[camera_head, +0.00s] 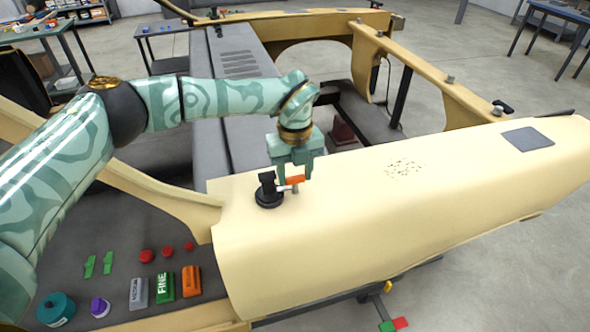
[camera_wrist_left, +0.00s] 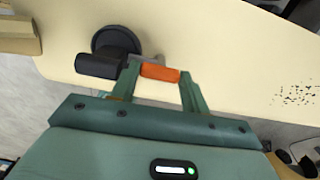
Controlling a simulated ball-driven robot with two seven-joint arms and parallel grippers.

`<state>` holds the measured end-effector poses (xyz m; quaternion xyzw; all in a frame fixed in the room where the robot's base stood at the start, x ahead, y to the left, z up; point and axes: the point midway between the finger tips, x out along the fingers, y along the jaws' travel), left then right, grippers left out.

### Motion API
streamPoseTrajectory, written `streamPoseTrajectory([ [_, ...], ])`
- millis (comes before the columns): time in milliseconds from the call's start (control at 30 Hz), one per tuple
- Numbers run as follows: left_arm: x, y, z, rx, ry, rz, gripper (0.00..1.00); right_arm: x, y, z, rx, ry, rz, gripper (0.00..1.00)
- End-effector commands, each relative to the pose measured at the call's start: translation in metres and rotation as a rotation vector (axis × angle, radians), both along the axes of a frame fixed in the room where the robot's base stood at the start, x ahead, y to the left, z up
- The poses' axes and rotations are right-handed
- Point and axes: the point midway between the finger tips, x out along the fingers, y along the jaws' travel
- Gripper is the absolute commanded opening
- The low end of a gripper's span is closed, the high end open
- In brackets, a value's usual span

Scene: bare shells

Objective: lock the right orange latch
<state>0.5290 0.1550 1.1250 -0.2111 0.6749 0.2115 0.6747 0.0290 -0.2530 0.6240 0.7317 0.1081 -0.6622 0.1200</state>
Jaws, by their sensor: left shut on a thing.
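The orange latch (camera_head: 293,180) sits on the cream shell (camera_head: 350,200), beside a black round base with a black knob (camera_head: 268,190). My left gripper (camera_head: 294,178) reaches down over it, with its fingers around the orange handle. In the left wrist view the orange handle (camera_wrist_left: 160,73) lies between the two green fingers (camera_wrist_left: 158,88), and the black base (camera_wrist_left: 115,42) is just to its left. The left gripper is shut on the orange latch. My right gripper is not in view.
Sanding blocks (camera_head: 164,285), red discs (camera_head: 147,256) and a teal roll (camera_head: 56,308) lie on the dark surface at lower left. A grey square pad (camera_head: 527,139) lies on the shell at right. The shell's middle top is mostly clear.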

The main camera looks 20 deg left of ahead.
Motion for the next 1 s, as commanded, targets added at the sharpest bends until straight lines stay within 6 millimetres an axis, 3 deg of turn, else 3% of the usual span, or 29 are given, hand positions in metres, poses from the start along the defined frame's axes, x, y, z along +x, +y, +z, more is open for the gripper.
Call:
streamPoseTrajectory([
  [567, 0.0012, -0.0001, 0.0019, -0.001, -0.003, 0.043, 0.23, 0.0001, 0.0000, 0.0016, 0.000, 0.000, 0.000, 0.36],
  [600, 0.0011, -0.0002, 0.0019, -0.002, -0.003, 0.043, 0.49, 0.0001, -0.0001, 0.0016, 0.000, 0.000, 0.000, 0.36],
  [667, 0.0011, -0.0001, 0.0019, -0.002, -0.003, 0.043, 0.65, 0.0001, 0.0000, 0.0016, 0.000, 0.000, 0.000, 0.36],
  [1000, 0.0002, 0.0002, 0.0004, 0.000, 0.000, 0.041, 0.67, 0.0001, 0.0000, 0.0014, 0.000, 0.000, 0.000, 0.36],
])
